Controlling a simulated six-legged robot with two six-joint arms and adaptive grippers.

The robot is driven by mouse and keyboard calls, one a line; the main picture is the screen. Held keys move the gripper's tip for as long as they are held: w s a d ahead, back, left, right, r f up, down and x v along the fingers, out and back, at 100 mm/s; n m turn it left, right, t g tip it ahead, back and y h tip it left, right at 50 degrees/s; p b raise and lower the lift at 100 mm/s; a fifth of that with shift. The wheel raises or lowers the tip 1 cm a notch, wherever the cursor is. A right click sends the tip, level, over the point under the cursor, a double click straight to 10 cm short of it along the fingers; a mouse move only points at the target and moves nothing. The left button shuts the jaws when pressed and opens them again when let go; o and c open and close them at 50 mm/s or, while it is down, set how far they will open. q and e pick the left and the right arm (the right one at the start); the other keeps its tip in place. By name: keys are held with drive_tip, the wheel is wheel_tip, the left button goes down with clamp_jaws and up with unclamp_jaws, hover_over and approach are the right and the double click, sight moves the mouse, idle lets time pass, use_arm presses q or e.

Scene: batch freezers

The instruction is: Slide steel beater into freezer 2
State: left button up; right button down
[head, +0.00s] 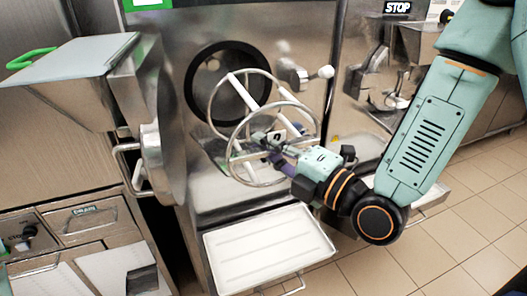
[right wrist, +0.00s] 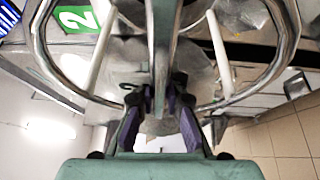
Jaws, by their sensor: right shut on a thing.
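The steel beater (head: 250,154) is an open frame of two rings joined by white bars. My right gripper (head: 272,148) is shut on its central part, at the near ring. The far ring overlaps the dark round opening (head: 228,82) of the freezer (head: 275,38) in the head view; I cannot tell whether it is inside. The beater sits to the lower right of the opening's centre. In the right wrist view the purple fingers (right wrist: 165,100) close on the beater's centre bar, and a green label with a 2 (right wrist: 78,18) shows. My left gripper is not in view.
The freezer's round steel door (head: 160,150) stands open at left, beside a hopper (head: 72,62) with a green handle. A white tray (head: 268,248) juts out below the opening. Another machine (head: 365,80) stands at right. Tiled floor (head: 450,240) is clear at lower right.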

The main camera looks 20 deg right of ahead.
drive_tip(key=w+b, duration=0.1)
drive_tip(key=w, duration=0.8)
drive_tip(key=shift+w, duration=0.35)
drive_tip(key=shift+s+a+r, duration=0.1)
drive_tip(key=shift+s+a, duration=0.05)
drive_tip(key=shift+a, duration=0.05)
drive_tip(key=shift+w+d, duration=0.1)
drive_tip(key=shift+w, duration=0.2)
drive_tip(key=shift+w, duration=0.1)
drive_tip(key=shift+w+b, duration=0.8)
drive_tip(key=shift+w, duration=1.85)
